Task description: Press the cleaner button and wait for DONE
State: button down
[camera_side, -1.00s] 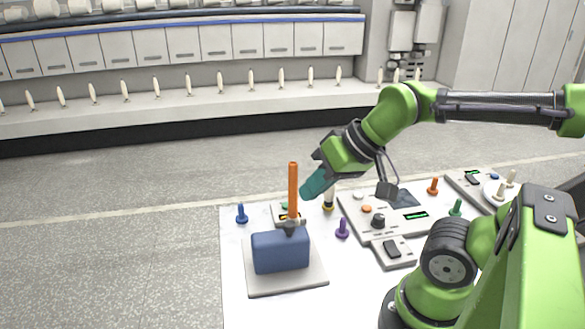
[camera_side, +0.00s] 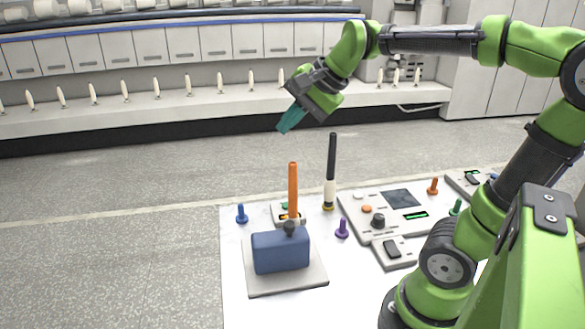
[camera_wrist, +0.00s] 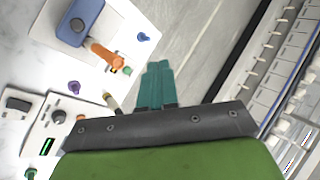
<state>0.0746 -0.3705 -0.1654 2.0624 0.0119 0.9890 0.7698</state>
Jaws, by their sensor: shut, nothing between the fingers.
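My gripper (camera_side: 284,130) has teal fingers, shut and empty, and is raised well above the far edge of the white table. The fingers also show in the wrist view (camera_wrist: 158,85). A small grey unit with a green button (camera_side: 285,206) and a small lit amber display sits behind a blue block (camera_side: 280,253). The wrist view shows the green button (camera_wrist: 127,70) beside the orange rod (camera_wrist: 105,55). My gripper touches none of these. I cannot read the display.
A tall black and white bobbin (camera_side: 331,165) stands right of the orange rod. A grey panel (camera_side: 356,218) with a knob and green display lies further right, with a smaller switch box (camera_side: 393,254). Blue (camera_side: 242,214) and purple (camera_side: 342,228) pegs stand nearby. Air around my gripper is clear.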

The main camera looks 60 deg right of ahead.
jog(key=w+d+f+m+h, duration=0.2)
jog(key=w+d+m, duration=0.6)
jog(key=d+m, duration=0.4)
notch_tip(320, 180, down, 16)
jog(key=shift+w, duration=0.2)
jog(key=shift+a, duration=0.1)
jog(key=shift+f, duration=4.3)
jog(key=shift+f, duration=0.1)
jog(key=shift+f, duration=0.35)
